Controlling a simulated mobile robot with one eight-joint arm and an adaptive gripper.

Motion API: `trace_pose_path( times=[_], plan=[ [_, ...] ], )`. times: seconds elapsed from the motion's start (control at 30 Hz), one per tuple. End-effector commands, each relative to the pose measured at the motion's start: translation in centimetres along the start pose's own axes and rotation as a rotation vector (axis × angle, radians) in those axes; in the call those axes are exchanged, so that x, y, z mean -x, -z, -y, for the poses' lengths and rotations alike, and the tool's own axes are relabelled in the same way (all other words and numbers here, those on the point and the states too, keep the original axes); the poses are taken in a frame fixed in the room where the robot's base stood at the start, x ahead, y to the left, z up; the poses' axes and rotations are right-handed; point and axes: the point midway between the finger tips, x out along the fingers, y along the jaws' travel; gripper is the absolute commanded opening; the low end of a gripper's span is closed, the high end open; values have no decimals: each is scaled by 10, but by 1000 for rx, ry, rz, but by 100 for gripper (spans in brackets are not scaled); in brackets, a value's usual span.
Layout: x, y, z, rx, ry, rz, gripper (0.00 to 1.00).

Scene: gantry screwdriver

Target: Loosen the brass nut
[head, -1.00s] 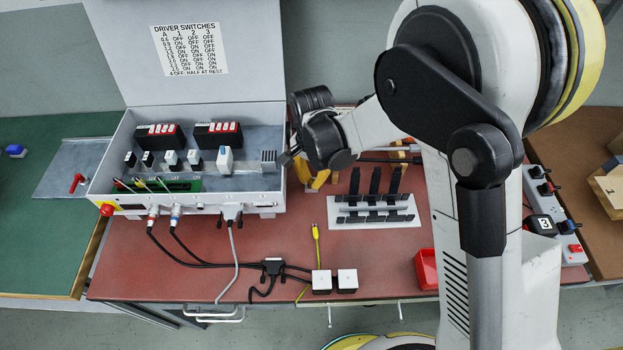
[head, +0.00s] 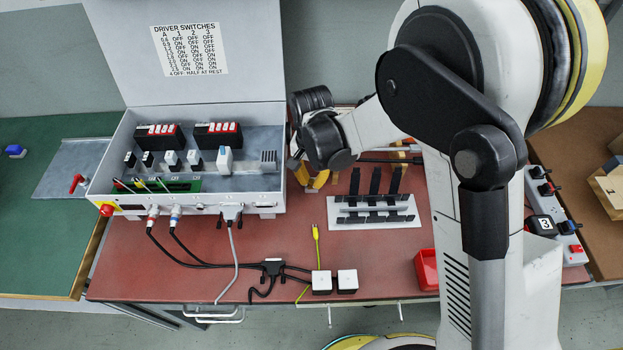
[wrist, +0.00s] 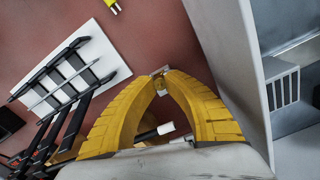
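I cannot make out the brass nut in either view. My gripper (wrist: 160,78) has two yellow fingers whose tips come together in the wrist view, with no clear gap. In the head view my gripper (head: 311,182) hangs just right of the open control box (head: 200,206), partly hidden by my black wrist. The box wall (wrist: 238,60) runs close beside the right finger in the wrist view. A white-tipped dark rod (wrist: 166,129) shows between the fingers, nearer the palm.
A white rack (head: 372,221) with black parts stands right of my gripper and also shows in the wrist view (wrist: 110,62). Cables, a yellow plug (head: 316,233), two white blocks (head: 334,281) and a red bin (head: 427,269) occupy the front. Red bench surface between is bare.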

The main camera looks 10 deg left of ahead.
Motion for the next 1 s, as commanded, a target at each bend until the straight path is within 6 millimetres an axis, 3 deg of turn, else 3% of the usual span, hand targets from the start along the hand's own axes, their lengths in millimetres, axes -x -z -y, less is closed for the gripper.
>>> trace_pose_path(
  times=[0.03,0.07,0.1,0.47,1.0],
  plan=[
    [0,0,0,0,0,0,27],
    [0,0,0,0,0,0,36],
    [0,0,0,0,0,0,38],
    [7,0,0,-1,0,0,38],
    [109,0,0,0,0,0,38]
  ],
)
